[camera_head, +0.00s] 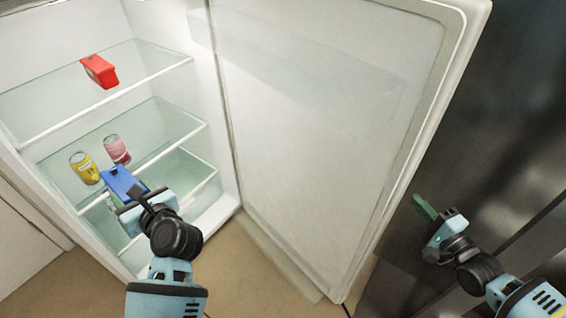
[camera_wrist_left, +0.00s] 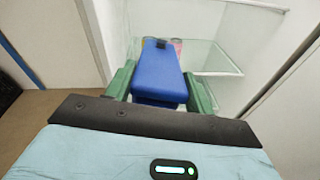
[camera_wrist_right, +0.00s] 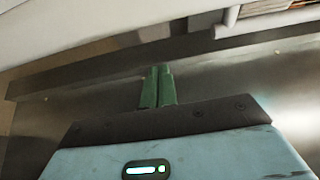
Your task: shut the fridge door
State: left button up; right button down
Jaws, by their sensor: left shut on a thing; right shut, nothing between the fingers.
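The fridge door (camera_head: 320,120) stands wide open, its white inner side facing me, to the right of the open fridge interior (camera_head: 150,115). My left gripper (camera_head: 128,192) is shut on a blue box (camera_head: 121,183) at the front of the lower shelves. The blue box fills the space between the green fingers in the left wrist view (camera_wrist_left: 160,72). My right gripper (camera_head: 424,208) is shut and empty, just right of the door's free edge. Its green fingers are together in the right wrist view (camera_wrist_right: 158,86). I cannot tell whether it touches the door.
A red box (camera_head: 100,71) sits on the upper glass shelf (camera_head: 160,75). A yellow can (camera_head: 84,168) and a pink can (camera_head: 117,149) stand on the shelf below, near the blue box. A dark panel (camera_head: 500,110) lies right of the door. Floor (camera_head: 245,270) is clear below the fridge.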

pick_arm(q)
jog(key=shift+w+r, duration=0.1)
jog(key=shift+r, duration=0.2)
jog(key=shift+r+p, duration=0.6)
jog(key=shift+r, duration=0.1)
jog(key=shift+w+r+p, duration=0.1)
jog(key=shift+r+p, duration=0.25)
jog(key=shift+r, duration=0.25)
pick_arm(e)
jog(key=shift+s+a, duration=0.2)
jog(key=shift+a, duration=0.75)
jog(key=shift+s+a, duration=0.2)
jog(key=shift+a, duration=0.75)
